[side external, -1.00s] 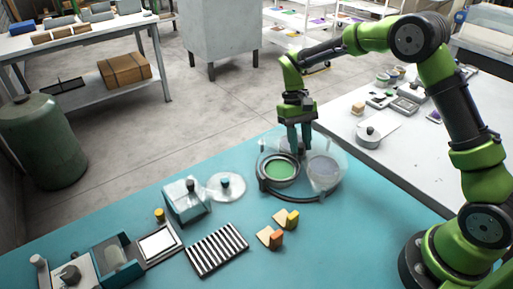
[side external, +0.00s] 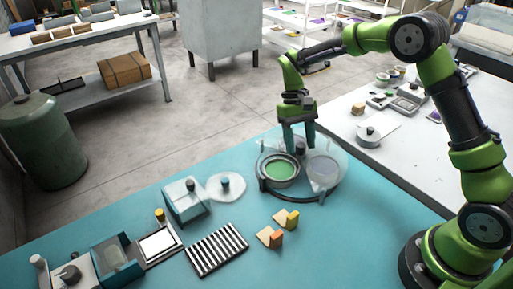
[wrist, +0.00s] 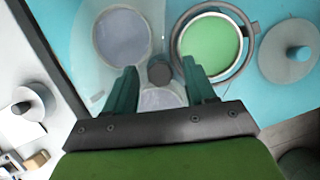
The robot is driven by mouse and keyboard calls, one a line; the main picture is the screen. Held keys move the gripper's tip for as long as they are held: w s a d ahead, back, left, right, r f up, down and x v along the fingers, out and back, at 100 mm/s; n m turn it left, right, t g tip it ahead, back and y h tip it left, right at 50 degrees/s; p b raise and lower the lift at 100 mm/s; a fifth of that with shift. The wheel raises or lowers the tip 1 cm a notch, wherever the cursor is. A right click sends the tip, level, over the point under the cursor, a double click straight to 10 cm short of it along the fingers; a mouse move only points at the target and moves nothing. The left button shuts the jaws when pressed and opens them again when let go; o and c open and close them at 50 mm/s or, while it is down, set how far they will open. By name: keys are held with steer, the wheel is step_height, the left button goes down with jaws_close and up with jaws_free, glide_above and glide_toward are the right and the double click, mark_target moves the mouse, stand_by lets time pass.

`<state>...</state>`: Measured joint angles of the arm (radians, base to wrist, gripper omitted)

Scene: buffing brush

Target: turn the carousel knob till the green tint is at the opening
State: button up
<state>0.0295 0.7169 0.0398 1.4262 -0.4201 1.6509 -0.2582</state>
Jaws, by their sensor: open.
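The carousel (side external: 312,192) stands on the teal table under a clear cover, with round tint pans around a dark central knob (wrist: 160,70). The green tint (side external: 280,171) sits inside the dark ring on the carousel's left-front side; in the wrist view the green tint (wrist: 211,43) shows within that ring at upper right. A grey-lilac pan (side external: 324,169) is to its right, and another pale pan (wrist: 160,98) is partly hidden by my gripper. My gripper (side external: 300,150) is open above the carousel, its two fingers either side of the knob in the wrist view, with visible gaps.
A clear-sided box (side external: 186,200) and a round lid with a knob (side external: 226,186) stand left of the carousel. A striped rack (side external: 217,249) and two wedge blocks (side external: 270,238) lie in front. The table's right front is clear.

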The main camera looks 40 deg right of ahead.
steer(key=v, duration=1.6)
steer(key=shift+w+r, duration=0.25)
steer(key=shift+r, duration=0.05)
steer(key=s+a+r+t, duration=0.1)
steer(key=s+t, duration=0.4)
steer(key=s, duration=0.7)
steer(key=s+a+m+t, duration=0.1)
steer(key=s+t, duration=0.5)
steer(key=s, duration=0.7)
steer(key=shift+a+r+y, duration=0.4)
steer(key=shift+a, duration=0.15)
